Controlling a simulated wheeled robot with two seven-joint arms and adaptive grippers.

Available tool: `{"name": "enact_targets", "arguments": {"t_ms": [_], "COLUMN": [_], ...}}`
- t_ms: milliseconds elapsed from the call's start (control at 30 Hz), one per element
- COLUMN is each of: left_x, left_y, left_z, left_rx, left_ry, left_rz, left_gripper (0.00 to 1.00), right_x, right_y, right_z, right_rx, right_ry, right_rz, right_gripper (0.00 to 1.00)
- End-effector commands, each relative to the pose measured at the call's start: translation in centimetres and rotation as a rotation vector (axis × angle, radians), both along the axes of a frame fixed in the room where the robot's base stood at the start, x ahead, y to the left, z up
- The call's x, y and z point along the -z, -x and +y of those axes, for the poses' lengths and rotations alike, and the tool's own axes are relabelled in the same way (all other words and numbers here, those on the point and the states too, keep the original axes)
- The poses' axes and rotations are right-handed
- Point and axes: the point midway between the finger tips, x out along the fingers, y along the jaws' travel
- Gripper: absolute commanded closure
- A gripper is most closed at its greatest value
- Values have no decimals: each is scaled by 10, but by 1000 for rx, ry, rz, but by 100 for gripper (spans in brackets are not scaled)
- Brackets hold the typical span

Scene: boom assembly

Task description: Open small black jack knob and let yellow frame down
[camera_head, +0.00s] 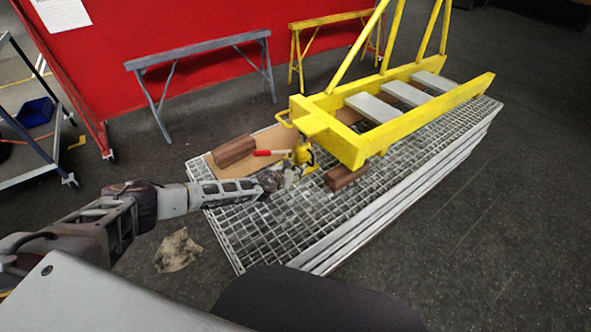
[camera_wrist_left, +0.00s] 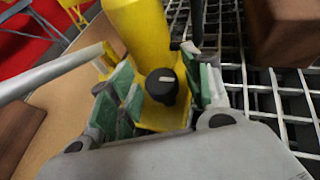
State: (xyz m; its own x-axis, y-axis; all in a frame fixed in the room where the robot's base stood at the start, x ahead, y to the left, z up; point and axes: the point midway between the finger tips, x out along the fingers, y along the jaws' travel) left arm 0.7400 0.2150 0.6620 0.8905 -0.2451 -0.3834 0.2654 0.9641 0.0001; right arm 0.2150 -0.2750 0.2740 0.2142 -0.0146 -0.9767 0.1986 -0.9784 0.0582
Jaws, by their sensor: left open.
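The small black jack knob (camera_wrist_left: 161,86) sits low on the front of the yellow jack (camera_wrist_left: 142,35) in the left wrist view, with a pale bar across its face. My left gripper (camera_wrist_left: 160,88) is open, its green-padded fingers on either side of the knob; I cannot tell whether they touch it. In the head view the jack (camera_head: 304,156) stands on the grating under the near end of the yellow frame (camera_head: 345,140), and my left gripper (camera_head: 292,177) is right in front of it. The knob is not visible there. My right gripper is not in view.
A grey trestle (camera_head: 200,48) stands behind. Dark floor is free at right.

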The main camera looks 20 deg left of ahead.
Motion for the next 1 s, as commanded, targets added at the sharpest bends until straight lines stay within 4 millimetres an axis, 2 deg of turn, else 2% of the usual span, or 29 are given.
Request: {"name": "enact_targets", "arguments": {"t_ms": [167, 467, 800, 1000], "left_x": [1, 1, 1, 1], "left_y": [-4, -4, -4, -4], "left_z": [-2, -2, -2, -2], "left_rx": [1, 1, 1, -4], "left_ry": [1, 0, 0, 1], "left_rz": [-1, 0, 0, 0], "left_gripper": [51, 52, 95, 95], "right_x": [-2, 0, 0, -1], "right_y": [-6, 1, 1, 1], "right_z": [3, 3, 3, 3], "right_rx": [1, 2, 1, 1], "right_ry": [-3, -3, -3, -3], "right_rz": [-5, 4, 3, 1], "right_gripper": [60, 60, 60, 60]}}
